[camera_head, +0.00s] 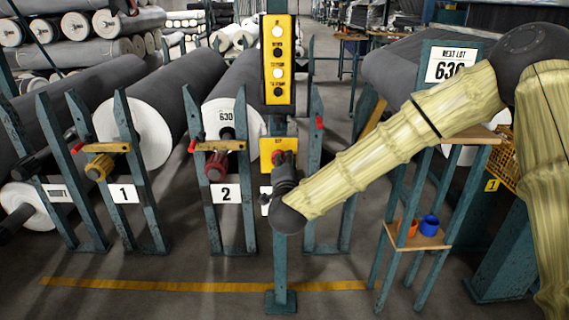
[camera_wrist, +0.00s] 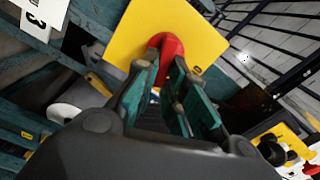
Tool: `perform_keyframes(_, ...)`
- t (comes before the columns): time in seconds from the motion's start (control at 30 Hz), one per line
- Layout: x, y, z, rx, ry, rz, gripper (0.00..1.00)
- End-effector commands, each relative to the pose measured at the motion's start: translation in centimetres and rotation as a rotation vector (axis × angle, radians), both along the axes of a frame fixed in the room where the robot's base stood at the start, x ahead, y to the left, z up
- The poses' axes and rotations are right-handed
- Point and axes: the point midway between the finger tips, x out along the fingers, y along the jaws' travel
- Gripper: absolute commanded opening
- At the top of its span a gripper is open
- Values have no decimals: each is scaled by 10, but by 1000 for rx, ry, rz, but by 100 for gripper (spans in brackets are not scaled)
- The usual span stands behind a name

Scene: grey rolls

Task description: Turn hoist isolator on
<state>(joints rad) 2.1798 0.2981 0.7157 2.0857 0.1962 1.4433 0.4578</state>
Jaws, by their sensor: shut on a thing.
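The hoist isolator is a red knob (camera_wrist: 170,48) on a yellow plate (camera_wrist: 197,30). In the head view the yellow plate (camera_head: 266,147) is on the post below the yellow button box (camera_head: 279,62). My gripper (camera_wrist: 166,75) reaches up to the knob, with its fingers on either side of it, shut on it. In the head view my gripper (camera_head: 283,165) is at the plate and partly covers it, with a bit of red showing. The fingers hide part of the knob, and I cannot tell its setting.
Stands with grey rolls are to the left, marked 1 (camera_head: 124,194) and 2 (camera_head: 226,194). A stand with a "NEXT LOT" sign (camera_head: 451,65) is to the right, with an orange cup (camera_head: 407,227) and a blue cup (camera_head: 429,225) on its low shelf. A yellow line (camera_head: 180,285) crosses the floor.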

Motion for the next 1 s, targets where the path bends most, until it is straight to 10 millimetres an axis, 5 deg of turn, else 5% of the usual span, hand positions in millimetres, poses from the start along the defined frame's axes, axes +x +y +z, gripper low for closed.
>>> perform_keyframes(0.5,0,-2,-8,312,2,-2,0)
perform_keyframes(1.0,0,-2,-8,360,1,0,0)
